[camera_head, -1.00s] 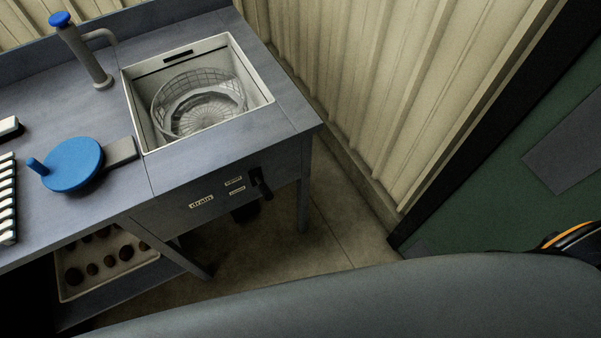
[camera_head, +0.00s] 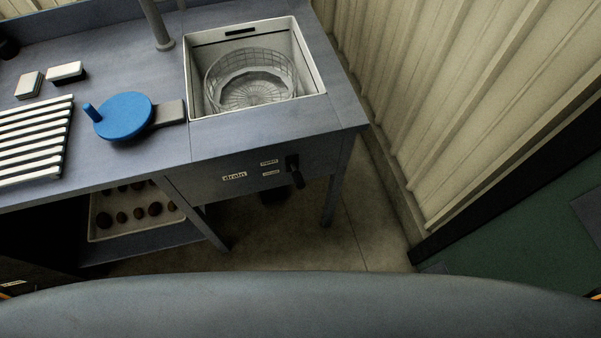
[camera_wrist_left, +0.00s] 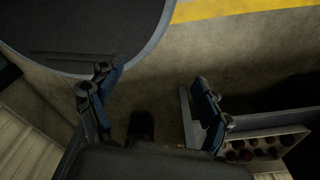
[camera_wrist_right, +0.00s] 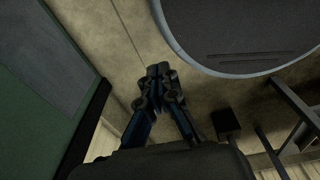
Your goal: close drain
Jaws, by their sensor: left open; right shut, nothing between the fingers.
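A black drain lever (camera_head: 294,170) hangs on the front panel of the sink unit, right of a white "drain" label (camera_head: 234,177) and two small labels whose text I cannot read. Above it, the white sink (camera_head: 309,80) holds a round wire basket (camera_head: 268,94). The drain opening itself cannot be told apart under the basket. My left gripper (camera_wrist_left: 158,88) is open and empty over the floor. My right gripper (camera_wrist_right: 160,70) is shut and empty over the floor. Neither gripper shows in the head view, and neither touches the lever.
A blue disc with a knob (camera_head: 124,118) sits on the counter left of the sink, beside a white slatted rack (camera_head: 36,140). A tray of potatoes (camera_head: 103,231) rests on the shelf below. A corrugated wall (camera_head: 420,90) stands right of the unit. Bare floor lies in front.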

